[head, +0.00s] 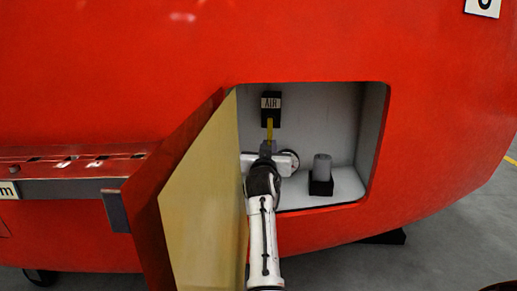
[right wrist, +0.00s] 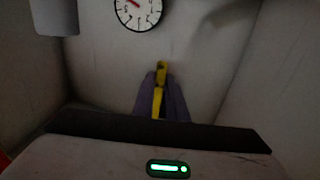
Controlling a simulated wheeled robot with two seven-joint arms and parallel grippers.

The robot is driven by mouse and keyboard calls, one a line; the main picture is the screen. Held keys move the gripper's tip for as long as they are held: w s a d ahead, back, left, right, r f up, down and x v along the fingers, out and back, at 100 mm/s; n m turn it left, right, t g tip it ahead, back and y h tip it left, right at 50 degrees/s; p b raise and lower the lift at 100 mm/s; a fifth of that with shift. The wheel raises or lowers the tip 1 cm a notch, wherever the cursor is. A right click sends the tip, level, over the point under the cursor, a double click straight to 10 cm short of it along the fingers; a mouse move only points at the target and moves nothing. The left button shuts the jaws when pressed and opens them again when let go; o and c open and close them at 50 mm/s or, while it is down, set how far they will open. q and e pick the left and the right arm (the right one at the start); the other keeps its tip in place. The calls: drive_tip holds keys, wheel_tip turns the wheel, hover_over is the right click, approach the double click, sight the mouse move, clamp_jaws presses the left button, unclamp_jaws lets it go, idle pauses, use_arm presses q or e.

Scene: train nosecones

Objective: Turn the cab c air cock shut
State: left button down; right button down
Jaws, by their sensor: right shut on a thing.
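The air cock's yellow handle (head: 269,131) hangs straight down below a black plate marked AIR (head: 271,104) on the back wall of an open compartment. My right gripper (head: 267,147) reaches into the compartment and is shut on the lower part of the handle. In the right wrist view, the yellow handle (right wrist: 160,78) shows between the dark purple fingertips of my right gripper (right wrist: 160,98). The cock's body is mostly hidden. My left gripper is not in view.
The compartment's hatch door (head: 203,195) stands open on the left, close beside my right arm. A grey cylinder (head: 322,166) on a black base stands to the right.

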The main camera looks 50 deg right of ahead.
idle(0.3)
drive_tip(key=c, duration=1.8)
unclamp_jaws()
drive_tip(key=shift+o, duration=0.2)
